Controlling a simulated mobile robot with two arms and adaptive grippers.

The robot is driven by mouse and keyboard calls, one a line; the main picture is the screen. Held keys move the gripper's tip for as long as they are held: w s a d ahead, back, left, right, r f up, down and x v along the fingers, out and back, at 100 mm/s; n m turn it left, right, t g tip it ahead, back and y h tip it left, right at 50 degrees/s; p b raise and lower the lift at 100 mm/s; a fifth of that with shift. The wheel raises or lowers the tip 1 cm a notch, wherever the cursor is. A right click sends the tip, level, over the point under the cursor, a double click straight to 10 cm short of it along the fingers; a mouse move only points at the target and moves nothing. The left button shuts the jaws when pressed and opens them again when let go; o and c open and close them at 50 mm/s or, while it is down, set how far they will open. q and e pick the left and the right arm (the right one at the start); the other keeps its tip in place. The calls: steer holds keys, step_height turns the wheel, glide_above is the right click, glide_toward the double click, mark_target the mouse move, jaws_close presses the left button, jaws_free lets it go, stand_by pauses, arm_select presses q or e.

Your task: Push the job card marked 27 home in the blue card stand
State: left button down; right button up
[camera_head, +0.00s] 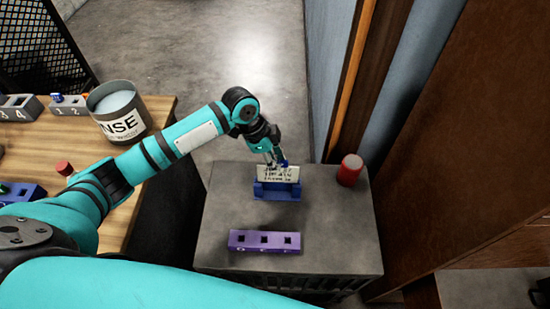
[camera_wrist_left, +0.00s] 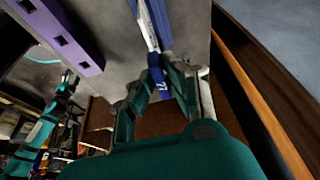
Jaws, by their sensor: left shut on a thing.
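The white job card (camera_head: 278,174) with dark print stands in the blue card stand (camera_head: 273,191) on the grey cabinet top; its number is too small to read. My left gripper (camera_head: 276,160) is at the card's top edge, shut on a small blue tab (camera_head: 284,163). In the left wrist view the fingers (camera_wrist_left: 160,74) close around this blue tab (camera_wrist_left: 161,88), which bears a white mark. The card (camera_wrist_left: 147,25) shows nearly edge-on there, beside the blue stand (camera_wrist_left: 164,22). How deep the card sits in the slot is hidden.
A purple block (camera_head: 264,241) with square holes lies in front of the stand. A red-topped can (camera_head: 350,170) stands to its right, near the wall. A wooden table (camera_head: 150,125) at left holds a large tin (camera_head: 118,108) and grey blocks.

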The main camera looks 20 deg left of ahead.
arm_select(q)
steer(key=shift+f, duration=0.3)
stand_by(0.5)
steer(key=shift+f+b, duration=0.35)
steer(key=shift+f, duration=1.15)
steer(key=shift+f+b, duration=0.45)
steer(key=shift+f, duration=0.95)
steer(key=c, duration=1)
jaws_free()
steer(key=shift+o, duration=0.2)
steer(key=shift+r, duration=0.1)
steer(key=p+v, duration=0.7)
